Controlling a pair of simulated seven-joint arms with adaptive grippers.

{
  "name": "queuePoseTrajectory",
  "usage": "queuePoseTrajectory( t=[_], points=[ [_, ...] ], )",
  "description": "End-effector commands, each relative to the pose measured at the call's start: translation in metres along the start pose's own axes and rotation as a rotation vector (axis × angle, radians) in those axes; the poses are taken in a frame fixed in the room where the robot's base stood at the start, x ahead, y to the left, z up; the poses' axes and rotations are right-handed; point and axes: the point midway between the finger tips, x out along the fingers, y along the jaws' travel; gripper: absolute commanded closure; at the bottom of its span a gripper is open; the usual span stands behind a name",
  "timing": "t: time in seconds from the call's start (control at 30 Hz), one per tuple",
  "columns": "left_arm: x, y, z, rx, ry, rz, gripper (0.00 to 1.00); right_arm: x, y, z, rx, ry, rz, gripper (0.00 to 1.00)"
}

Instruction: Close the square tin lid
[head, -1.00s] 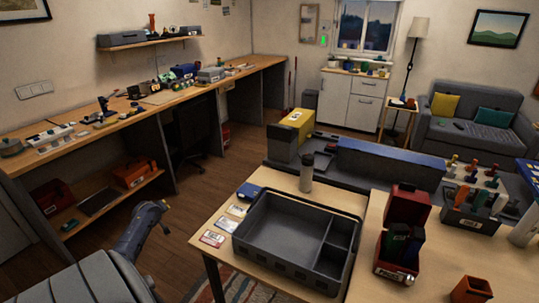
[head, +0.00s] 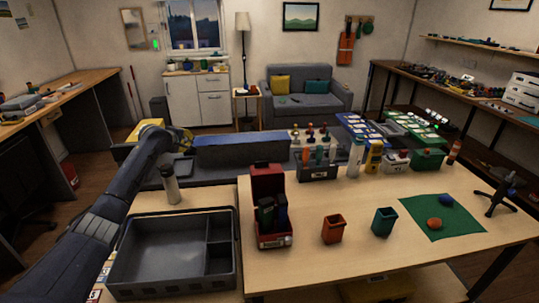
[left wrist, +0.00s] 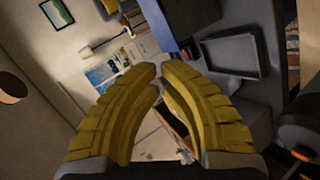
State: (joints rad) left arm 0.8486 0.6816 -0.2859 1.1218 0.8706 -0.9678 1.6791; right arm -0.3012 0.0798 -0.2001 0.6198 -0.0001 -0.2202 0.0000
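A red square tin (head: 273,241) stands on the wooden table in the head view, with its lid (head: 267,178) raised upright at the back. Dark green and blue items (head: 266,214) stick up inside it. My left arm reaches in from the left. Its gripper (head: 184,140) is at the far end, beyond the grey tray and well to the left of the tin; its fingers are small there. In the left wrist view its yellow fingers (left wrist: 160,75) come together at the tips, with nothing visible held. My right gripper is not in view.
A large grey divided tray (head: 170,256) lies left of the tin, with a grey bottle (head: 170,184) behind it. An orange bin (head: 333,230) and a green bin (head: 384,222) stand to the right. A dark organiser (head: 317,170) is behind. The table's front is clear.

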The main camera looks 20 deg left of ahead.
Motion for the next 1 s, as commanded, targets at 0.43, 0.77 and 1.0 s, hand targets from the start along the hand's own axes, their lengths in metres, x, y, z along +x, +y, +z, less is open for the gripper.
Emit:
queuePoseTrajectory(
  t=[0.43, 0.77, 1.0],
  points=[
    [-0.048, 0.064, 0.224, 0.378, -0.307, -0.308, 1.00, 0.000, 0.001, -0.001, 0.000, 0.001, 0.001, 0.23],
    [-0.120, 0.089, 0.305, 0.805, -0.387, -0.471, 1.00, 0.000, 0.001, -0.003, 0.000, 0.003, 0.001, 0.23],
    [-0.152, 0.110, 0.325, 1.030, -0.368, -0.509, 1.00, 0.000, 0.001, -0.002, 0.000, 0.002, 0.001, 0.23]
  ],
)
